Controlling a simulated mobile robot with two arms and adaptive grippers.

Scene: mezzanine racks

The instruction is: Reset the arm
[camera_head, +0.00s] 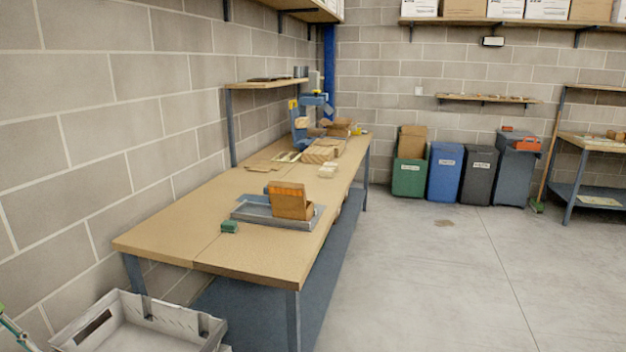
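Neither of my grippers shows in the head view, so I cannot see how they stand or whether they hold anything. A long wooden workbench (175,229) runs along the block wall at the left. On it, a grey tray (262,217) carries an open orange-brown box (290,200). A small green block (230,227) lies on the bench just in front of the tray.
A grey crate (185,322) stands at the bottom left, by the bench's near end. Wooden pieces (318,155) and a blue machine (300,122) are farther along the bench. Several bins, including a blue bin (445,172), line the back wall.

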